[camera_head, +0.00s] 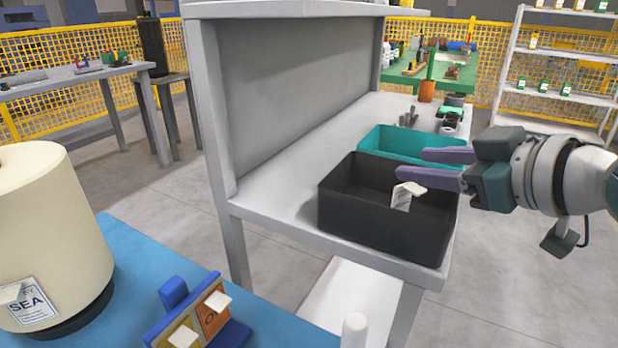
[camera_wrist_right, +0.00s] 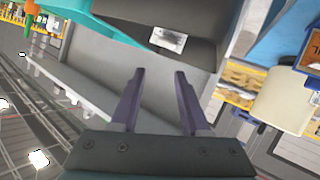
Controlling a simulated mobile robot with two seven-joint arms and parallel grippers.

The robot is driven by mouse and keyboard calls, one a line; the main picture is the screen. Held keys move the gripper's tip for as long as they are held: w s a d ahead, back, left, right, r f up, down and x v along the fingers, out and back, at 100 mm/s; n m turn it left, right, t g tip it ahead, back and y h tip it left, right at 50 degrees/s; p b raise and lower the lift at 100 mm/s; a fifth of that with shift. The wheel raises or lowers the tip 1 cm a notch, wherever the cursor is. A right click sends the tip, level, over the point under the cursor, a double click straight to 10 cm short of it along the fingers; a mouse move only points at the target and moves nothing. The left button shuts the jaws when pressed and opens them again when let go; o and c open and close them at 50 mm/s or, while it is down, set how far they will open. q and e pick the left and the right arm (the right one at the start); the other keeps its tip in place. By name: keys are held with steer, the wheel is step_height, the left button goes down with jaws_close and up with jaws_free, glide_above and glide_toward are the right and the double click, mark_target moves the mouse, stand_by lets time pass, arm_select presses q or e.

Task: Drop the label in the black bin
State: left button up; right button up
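The black bin (camera_head: 345,205) stands on the grey table, open at the top. The label (camera_head: 402,198) is a small white printed piece with a pale tab, seen at the bin's opening below my right fingertips. In the right wrist view the label (camera_wrist_right: 168,40) shows against the dark bin, beyond the fingertips and clear of them. I cannot tell whether it rests on the bin or is in the air. My right gripper (camera_head: 425,164) is open, its two purple fingers apart with nothing between them, above the bin. My left gripper is not in view.
A teal bin (camera_head: 385,140) stands right behind the black bin. The grey table (camera_head: 270,185) has a tall back panel and free surface left of the bins. A cream tank (camera_head: 45,215) and a blue-and-orange fixture (camera_head: 195,318) stand on the blue surface at front left.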

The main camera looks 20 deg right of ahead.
steer(key=shift+o, duration=0.7)
steer(key=p+v, duration=0.2)
steer(key=v, duration=0.8)
steer(key=shift+p, duration=0.3)
